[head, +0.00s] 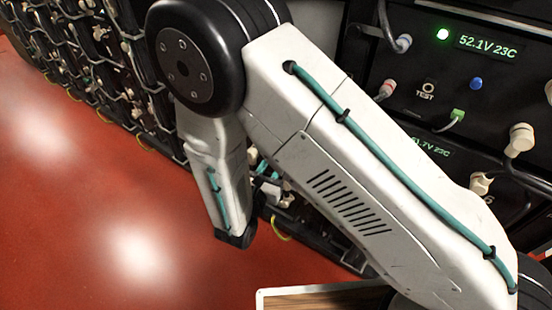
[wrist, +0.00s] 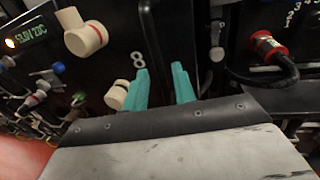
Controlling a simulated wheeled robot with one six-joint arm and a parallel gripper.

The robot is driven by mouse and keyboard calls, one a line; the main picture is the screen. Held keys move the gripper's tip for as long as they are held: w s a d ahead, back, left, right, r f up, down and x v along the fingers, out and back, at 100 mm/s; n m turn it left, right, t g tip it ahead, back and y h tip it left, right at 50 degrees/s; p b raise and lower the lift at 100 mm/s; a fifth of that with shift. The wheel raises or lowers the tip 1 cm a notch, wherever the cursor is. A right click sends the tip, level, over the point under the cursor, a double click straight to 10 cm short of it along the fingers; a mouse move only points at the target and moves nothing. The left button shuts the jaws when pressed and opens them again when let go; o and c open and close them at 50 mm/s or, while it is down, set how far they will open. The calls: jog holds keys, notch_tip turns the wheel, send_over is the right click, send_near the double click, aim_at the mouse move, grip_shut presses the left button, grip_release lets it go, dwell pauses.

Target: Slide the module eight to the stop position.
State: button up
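Module eight (wrist: 110,60) is a black-faced unit at the left of the wrist view, marked with a white "8" near its right edge. Its face carries a lit display, an amber light and cream plugs (wrist: 83,34). My gripper (wrist: 161,78) has two teal fingers, set apart just below and right of the "8". Only dark surface shows between the fingertips, and I cannot tell whether they touch the module. The stop position is not identifiable.
A red plug (wrist: 268,44) with a black cable sits right of the fingers. In the head view, modules with green displays (head: 487,46) and plugs stand at the right. A wood-topped tray (head: 325,296) is at the bottom. Red floor (head: 90,200) is open at the left.

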jog(key=shift+x, duration=1.35)
grip_shut()
dwell(0.4)
